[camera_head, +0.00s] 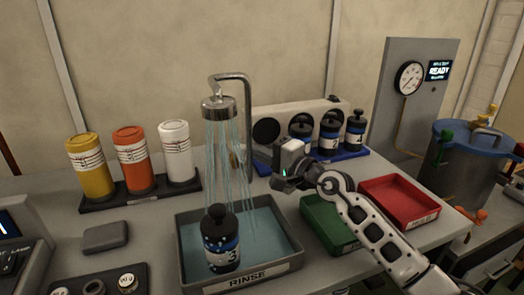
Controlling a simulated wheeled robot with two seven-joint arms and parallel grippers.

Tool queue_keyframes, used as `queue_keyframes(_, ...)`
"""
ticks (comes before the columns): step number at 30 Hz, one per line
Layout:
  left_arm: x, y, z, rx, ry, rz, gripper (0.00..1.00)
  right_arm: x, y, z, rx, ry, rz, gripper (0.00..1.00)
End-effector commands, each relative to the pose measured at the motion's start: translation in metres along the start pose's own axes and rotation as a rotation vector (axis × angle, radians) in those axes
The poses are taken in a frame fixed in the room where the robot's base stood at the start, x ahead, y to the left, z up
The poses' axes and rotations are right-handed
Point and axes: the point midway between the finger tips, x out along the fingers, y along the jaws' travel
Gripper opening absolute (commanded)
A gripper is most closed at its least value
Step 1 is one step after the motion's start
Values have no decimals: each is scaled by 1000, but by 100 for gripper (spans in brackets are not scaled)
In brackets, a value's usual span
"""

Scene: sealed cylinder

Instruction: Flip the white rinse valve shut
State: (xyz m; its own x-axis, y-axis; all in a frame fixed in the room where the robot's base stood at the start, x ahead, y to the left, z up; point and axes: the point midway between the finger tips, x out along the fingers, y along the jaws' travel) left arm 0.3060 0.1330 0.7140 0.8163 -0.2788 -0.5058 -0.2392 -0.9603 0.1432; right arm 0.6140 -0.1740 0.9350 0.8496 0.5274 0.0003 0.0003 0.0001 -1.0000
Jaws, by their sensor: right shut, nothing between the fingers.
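Water streams from the shower head (219,104) of the metal rinse faucet (247,110) into the grey rinse tray (250,279). A dark cylinder with a blue label marked 3 (220,243) stands upright in the tray under the water. My right gripper (281,157) is shut and empty, to the right of the faucet pipe and above the tray's back right corner. I cannot make out the white rinse valve; the gripper may hide it, and I cannot tell whether they touch. My left gripper is out of view.
Yellow, orange and white canisters (174,153) stand at left. Several dark cylinders (329,134) stand on a blue rack behind my right arm. A green tray (318,214) and red tray (413,210) lie at right. A gauge panel (411,78) and metal vessel (462,160) are farther right.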

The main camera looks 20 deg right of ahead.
Motion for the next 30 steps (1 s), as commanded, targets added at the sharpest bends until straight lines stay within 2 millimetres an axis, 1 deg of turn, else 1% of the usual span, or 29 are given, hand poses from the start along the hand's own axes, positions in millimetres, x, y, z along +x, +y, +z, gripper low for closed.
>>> queue_keyframes(1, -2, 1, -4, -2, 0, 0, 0, 1, -2, 5, -3, -3, 1, 0)
queue_keyframes(2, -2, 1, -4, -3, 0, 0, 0, 1, -2, 6, -1, -3, 1, 0)
queue_keyframes(10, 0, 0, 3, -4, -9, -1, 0, 1, 0, 6, 0, -2, 0, 0)
queue_keyframes(14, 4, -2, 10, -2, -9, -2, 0, -3, 3, 1, -3, -2, 0, 0)
queue_keyframes(17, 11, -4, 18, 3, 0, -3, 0, -11, 6, -8, -5, -6, 0, 0)
queue_keyframes(20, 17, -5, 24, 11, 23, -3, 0, -22, 9, -19, -8, -10, 0, 0)
queue_keyframes(21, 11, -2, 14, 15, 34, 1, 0, -31, 4, -19, -5, -12, 3, 0)
queue_keyframes(23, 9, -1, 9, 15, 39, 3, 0, -47, 2, -16, -4, -14, 5, 0)
queue_keyframes(27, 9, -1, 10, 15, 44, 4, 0, -79, 3, -14, -4, -13, 6, 0)
queue_keyframes(30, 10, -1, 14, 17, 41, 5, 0, -97, 3, -13, -3, -14, 6, 0)
